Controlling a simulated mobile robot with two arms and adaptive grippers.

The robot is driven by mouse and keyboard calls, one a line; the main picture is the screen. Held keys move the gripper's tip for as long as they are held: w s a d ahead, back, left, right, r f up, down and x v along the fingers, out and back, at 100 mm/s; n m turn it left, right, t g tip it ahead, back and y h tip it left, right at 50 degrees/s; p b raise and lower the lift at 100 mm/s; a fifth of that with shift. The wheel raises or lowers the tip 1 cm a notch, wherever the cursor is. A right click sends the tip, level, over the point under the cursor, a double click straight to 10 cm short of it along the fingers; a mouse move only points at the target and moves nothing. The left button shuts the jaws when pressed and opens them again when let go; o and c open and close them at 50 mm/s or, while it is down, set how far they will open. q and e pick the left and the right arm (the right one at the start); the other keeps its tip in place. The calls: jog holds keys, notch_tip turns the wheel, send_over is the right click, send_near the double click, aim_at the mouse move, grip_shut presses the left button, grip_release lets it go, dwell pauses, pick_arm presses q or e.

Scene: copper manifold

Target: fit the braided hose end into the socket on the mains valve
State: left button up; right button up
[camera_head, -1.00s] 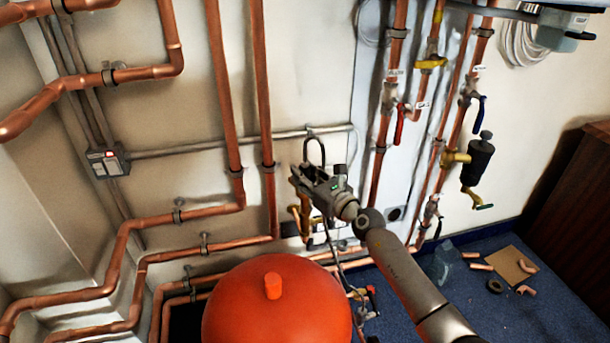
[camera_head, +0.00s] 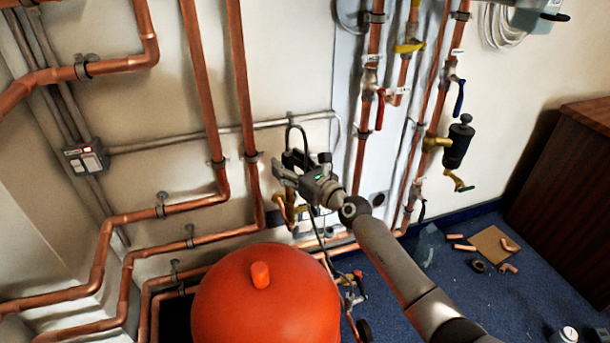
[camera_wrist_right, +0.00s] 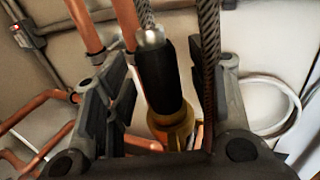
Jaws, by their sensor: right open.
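My right gripper (camera_head: 288,172) is by the wall, left of its arm, in the head view. In the right wrist view my gripper (camera_wrist_right: 166,82) is open, with one finger on each side of the hose end. The hose end has a black sleeve (camera_wrist_right: 168,78) and a silver collar (camera_wrist_right: 151,39). Its lower end meets the brass mains valve (camera_wrist_right: 176,128); how deep it sits in the socket is hidden. The braided hose (camera_head: 291,130) loops above the gripper in the head view. The brass valve (camera_head: 289,208) shows partly below the gripper. My left gripper is not in view.
A red tank (camera_head: 265,300) stands below the gripper. Copper pipes (camera_head: 240,90) run along the wall on both sides. A red-handled valve (camera_head: 380,110) is to the right. Pipe pieces lie by a cardboard sheet (camera_head: 490,240) on the blue floor.

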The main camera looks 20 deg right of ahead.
jog(key=v, duration=1.1)
jog(key=shift+s+d, duration=0.1)
jog(key=shift+s, duration=0.05)
